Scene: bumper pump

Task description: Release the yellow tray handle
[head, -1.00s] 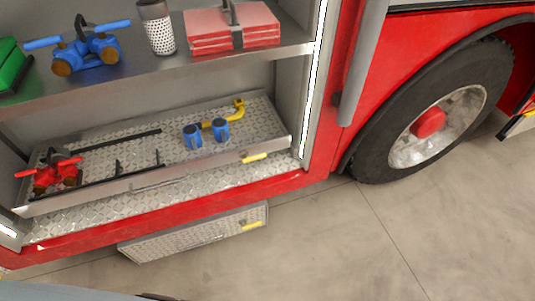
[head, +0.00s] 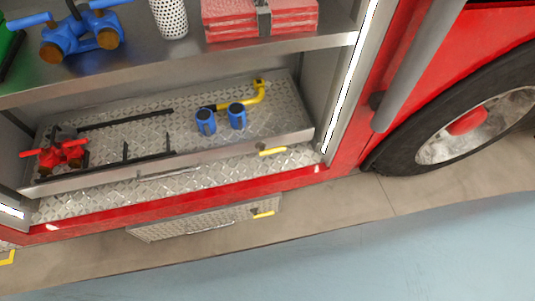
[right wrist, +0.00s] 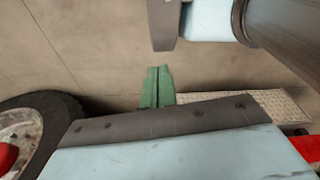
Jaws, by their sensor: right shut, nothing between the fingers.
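The yellow tray handle (head: 272,151) is on the right part of the front edge of the diamond-plate tray (head: 290,113), in the lower compartment of the red truck. No gripper touches it in the head view. My right gripper (right wrist: 158,85) shows in the right wrist view as two green fingers close together, shut and empty, above the concrete floor and beside a diamond-plate surface (right wrist: 260,103). My left gripper is in neither view. On the tray are a red valve fitting (head: 62,154), two blue cylinders (head: 206,121) and a yellow bent pipe (head: 252,97).
A diamond-plate step (head: 205,222) with another yellow handle (head: 263,213) juts out below the tray. The shelf above (head: 180,67) holds a blue fitting (head: 85,36), a perforated cylinder (head: 171,17) and red bundles (head: 258,20). A wheel (head: 455,120) stands at the right.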

